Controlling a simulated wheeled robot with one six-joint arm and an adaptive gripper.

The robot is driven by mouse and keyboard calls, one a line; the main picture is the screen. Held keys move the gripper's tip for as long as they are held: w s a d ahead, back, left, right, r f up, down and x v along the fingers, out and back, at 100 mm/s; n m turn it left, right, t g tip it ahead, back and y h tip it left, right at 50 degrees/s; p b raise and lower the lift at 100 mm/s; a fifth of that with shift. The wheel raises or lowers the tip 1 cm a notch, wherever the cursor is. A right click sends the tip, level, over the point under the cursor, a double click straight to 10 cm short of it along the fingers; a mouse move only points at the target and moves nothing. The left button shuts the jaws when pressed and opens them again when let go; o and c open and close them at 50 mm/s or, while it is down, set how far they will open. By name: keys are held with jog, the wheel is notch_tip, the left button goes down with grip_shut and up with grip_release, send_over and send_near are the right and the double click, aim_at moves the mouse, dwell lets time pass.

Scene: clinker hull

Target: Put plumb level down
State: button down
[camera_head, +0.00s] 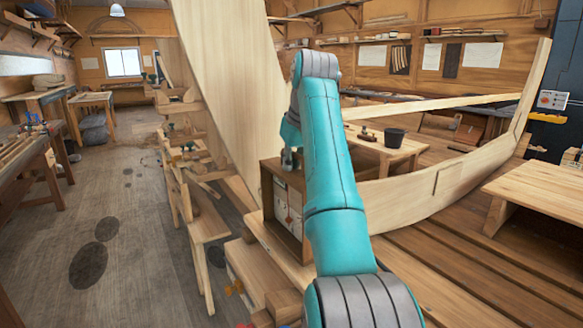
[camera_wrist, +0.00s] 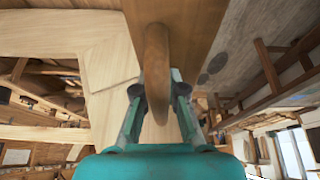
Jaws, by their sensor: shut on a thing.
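In the wrist view, my gripper (camera_wrist: 158,90) is shut on a long, brown wooden piece with a rounded end, which I take to be the plumb level (camera_wrist: 157,65). The piece runs between the two dark fingertips and up toward the top of the picture. A brown wooden surface (camera_wrist: 195,28) lies behind its upper part; I cannot tell whether they touch. In the head view, my teal arm reaches forward over the hull, and the plumb level cannot be made out there.
A wooden box (camera_head: 269,190) with papers in it stands beside my arm. A tall pale plank (camera_head: 225,80) rises behind it. A bench top (camera_head: 545,190) is at right. Open floor (camera_head: 120,200) lies left.

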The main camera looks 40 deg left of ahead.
jog(key=shift+f, duration=0.25)
